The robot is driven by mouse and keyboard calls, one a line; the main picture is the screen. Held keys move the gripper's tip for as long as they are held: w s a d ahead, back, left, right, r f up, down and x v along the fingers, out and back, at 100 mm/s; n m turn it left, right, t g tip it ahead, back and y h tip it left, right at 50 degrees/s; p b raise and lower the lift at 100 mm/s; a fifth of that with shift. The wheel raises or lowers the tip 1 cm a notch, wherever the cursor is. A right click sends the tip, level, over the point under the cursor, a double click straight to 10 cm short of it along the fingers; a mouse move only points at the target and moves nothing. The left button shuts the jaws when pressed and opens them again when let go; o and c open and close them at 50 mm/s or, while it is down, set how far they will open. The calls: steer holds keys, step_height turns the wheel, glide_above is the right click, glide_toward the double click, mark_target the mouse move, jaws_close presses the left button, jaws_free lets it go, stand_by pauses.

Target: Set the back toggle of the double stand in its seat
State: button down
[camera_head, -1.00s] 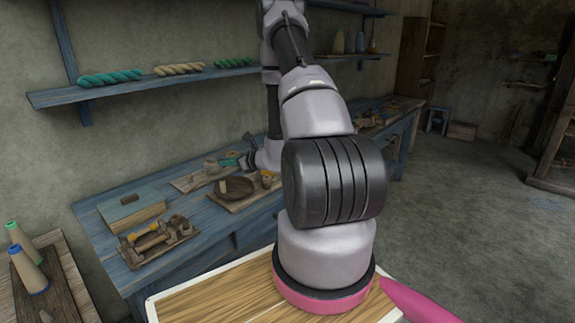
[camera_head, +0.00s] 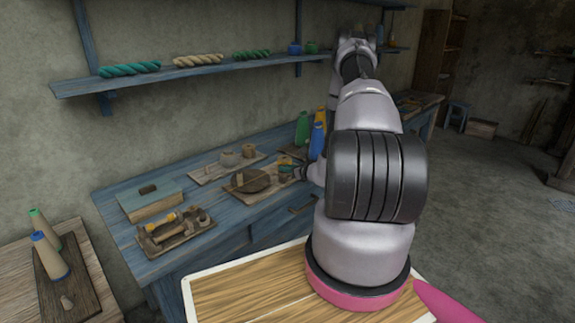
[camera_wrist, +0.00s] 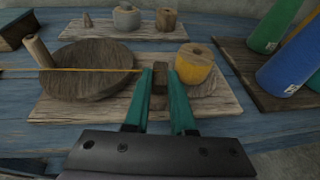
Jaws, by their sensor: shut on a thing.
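My gripper (camera_wrist: 160,74) is shut on a small dark brown wooden piece (camera_wrist: 158,88), which looks like the toggle. The piece stands between the teal fingers, above or on the front wooden board (camera_wrist: 70,107); contact with the board cannot be told. Left of the fingers is a round dark wooden disc (camera_wrist: 92,82), with a yellow strand (camera_wrist: 85,70) crossing over it towards the fingers. A yellow-banded wooden cylinder (camera_wrist: 194,66) stands just right of the fingers. In the head view my gripper (camera_head: 293,171) is small at the bench. The seat cannot be made out.
A back board (camera_wrist: 105,32) holds a grey pot (camera_wrist: 126,17) and a wooden spool (camera_wrist: 166,19). Green (camera_wrist: 275,22) and blue (camera_wrist: 292,62) bottles stand close on the right. A tool tray (camera_head: 175,235) and a teal-topped box (camera_head: 150,200) lie left on the blue bench (camera_head: 225,225).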

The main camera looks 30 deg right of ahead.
steer(key=shift+f, duration=0.15)
steer(key=c, duration=0.7)
jaws_free()
steer(key=v, duration=1)
steer(key=shift+s, duration=0.4)
